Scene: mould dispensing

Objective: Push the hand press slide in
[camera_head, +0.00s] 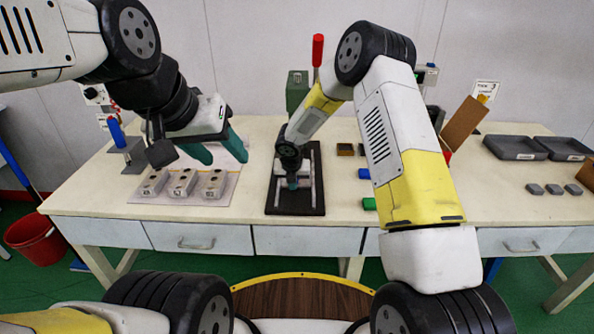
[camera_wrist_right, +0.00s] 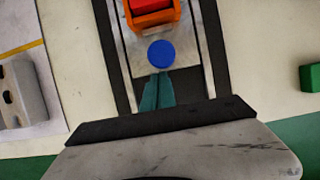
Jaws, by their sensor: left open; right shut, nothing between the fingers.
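The hand press has a green body (camera_head: 297,92) and a red lever handle (camera_head: 318,50), and stands behind a dark base with two pale rails (camera_head: 313,190). In the right wrist view, the slide plate (camera_wrist_right: 148,58) between the rails carries an orange holder with a red block (camera_wrist_right: 153,14). A round blue knob (camera_wrist_right: 161,54) is at the slide's near end. My right gripper (camera_wrist_right: 158,78) is shut and empty, its teal fingertips at the knob's near side; contact cannot be told. My left gripper (camera_head: 217,150) is open and empty above a board of grey moulds.
Several grey moulds (camera_head: 183,183) lie on the board (camera_head: 150,200) at the left. Green (camera_head: 369,204) and blue (camera_head: 364,174) blocks lie right of the press base. Dark trays (camera_head: 515,148) and small grey pieces (camera_head: 553,189) are at the far right. My right arm hides part of the table.

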